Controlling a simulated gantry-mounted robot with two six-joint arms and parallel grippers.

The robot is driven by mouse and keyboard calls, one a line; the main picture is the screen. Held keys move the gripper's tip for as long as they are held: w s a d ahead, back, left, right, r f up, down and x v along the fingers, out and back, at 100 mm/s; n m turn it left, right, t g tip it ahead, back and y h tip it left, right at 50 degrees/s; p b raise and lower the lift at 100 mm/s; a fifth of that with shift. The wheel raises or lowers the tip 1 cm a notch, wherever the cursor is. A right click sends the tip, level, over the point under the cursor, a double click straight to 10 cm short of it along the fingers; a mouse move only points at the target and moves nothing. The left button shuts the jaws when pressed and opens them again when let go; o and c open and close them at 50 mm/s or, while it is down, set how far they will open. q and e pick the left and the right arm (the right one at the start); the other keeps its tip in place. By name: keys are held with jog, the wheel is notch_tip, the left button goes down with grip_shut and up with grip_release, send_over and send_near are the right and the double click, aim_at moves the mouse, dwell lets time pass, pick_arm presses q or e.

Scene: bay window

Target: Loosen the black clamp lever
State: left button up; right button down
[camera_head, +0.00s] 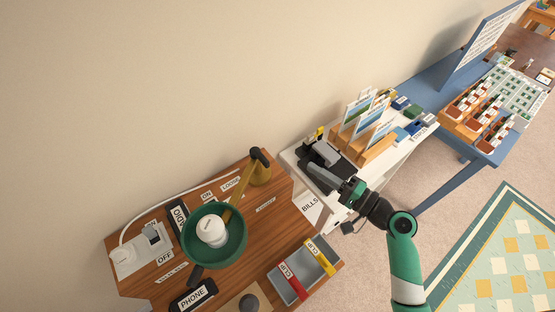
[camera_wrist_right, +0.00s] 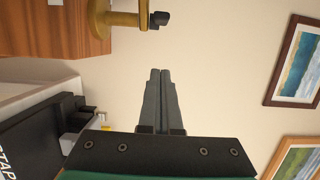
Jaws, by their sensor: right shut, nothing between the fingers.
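The black clamp lever (camera_head: 259,157) sits at the top of the brass lamp post (camera_head: 260,175) at the back right of the wooden desk. In the right wrist view the black lever (camera_wrist_right: 160,18) juts from the brass post (camera_wrist_right: 122,18) near the top of the picture. My right gripper (camera_head: 311,169) is to the right of the lever, over the black tray area on the white table. In the right wrist view its fingertips (camera_wrist_right: 160,74) are together and empty, apart from the lever. My left gripper is not in view.
The green lamp shade (camera_head: 214,236) with a white bulb leans over the desk (camera_head: 262,228). A black stapler base (camera_head: 350,168) lies below my right gripper. A wooden card rack (camera_head: 378,150) stands farther right.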

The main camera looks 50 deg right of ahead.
aim_at(260, 157)
jog(key=w+a, duration=0.4)
jog(key=w, duration=0.6)
jog(key=shift+a, duration=0.3)
jog(key=shift+s, duration=0.1)
jog(key=shift+a, duration=0.1)
